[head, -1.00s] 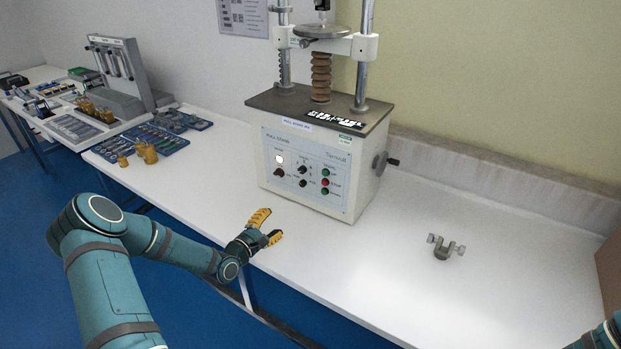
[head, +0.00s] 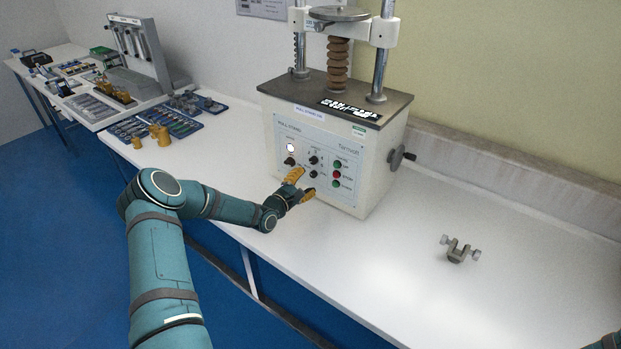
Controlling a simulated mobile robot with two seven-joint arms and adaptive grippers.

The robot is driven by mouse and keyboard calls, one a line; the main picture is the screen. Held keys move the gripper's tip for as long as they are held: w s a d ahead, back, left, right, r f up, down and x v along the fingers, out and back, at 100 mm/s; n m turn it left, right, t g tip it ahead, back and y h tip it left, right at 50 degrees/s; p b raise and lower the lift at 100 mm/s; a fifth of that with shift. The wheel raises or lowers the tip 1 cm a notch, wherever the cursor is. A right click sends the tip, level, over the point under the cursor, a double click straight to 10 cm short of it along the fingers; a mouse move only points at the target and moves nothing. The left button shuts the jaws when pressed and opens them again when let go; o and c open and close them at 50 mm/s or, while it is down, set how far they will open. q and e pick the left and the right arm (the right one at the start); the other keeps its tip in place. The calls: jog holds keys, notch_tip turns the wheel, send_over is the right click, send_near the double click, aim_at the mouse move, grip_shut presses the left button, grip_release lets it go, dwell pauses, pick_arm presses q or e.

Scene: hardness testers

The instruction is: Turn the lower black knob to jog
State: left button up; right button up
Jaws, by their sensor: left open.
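The pull stand (head: 335,125) is a cream machine with a dark top on the white bench. Its front panel carries two small black knobs one above the other, an upper knob (head: 314,160) and a lower black knob (head: 314,174). A larger black knob (head: 290,161) sits to their left under a lit white lamp. My left gripper (head: 306,182) has yellow fingers, is open and empty, and is just in front of the panel, below and left of the lower knob. Contact with the knob cannot be made out. The knob's pointer is too small to read. My right gripper is out of view.
Green and red buttons (head: 336,174) line the panel's right side. A hand crank (head: 403,156) sticks out from the machine's right side. A metal clamp (head: 459,250) lies on the bench at right. Brass weights (head: 160,134) and trays stand at left. Bench between machine and clamp is clear.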

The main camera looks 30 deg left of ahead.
aim_at(312, 176)
pick_arm(q)
jog(key=shift+w+d, duration=0.15)
jog(key=shift+w, duration=1.55)
grip_shut()
